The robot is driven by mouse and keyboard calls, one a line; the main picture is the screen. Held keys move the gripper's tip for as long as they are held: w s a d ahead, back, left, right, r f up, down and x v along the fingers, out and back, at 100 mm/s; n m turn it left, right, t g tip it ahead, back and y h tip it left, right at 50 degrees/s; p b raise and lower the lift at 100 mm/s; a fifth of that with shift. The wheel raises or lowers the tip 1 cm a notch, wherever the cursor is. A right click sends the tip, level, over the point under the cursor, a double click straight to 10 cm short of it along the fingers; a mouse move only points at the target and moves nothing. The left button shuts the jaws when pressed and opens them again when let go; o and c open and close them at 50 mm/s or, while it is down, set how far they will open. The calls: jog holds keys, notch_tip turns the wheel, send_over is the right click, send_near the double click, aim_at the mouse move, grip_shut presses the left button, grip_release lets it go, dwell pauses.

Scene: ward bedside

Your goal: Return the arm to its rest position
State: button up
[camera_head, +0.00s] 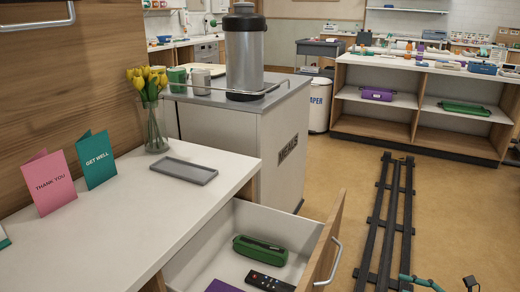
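My gripper cannot be made out in this view. At the bottom right edge, small green and dark parts show over the floor near the rail track (383,225). They are cut off by the frame, and I cannot tell what they belong to. The drawer (205,250) of the bedside unit stands open at the bottom centre. In it lie a green case (259,250), a black remote control (269,282) and a purple item (222,286), which is partly cut off.
The white bedside top (120,215) holds two cards, a vase of yellow tulips (153,125) and a grey tray (184,171). Behind stands a meals cart (235,145) with a large flask (244,55) and cups. A shelf unit (400,130) stands at the back right.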

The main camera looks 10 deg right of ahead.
jog(key=shift+v, duration=1.35)
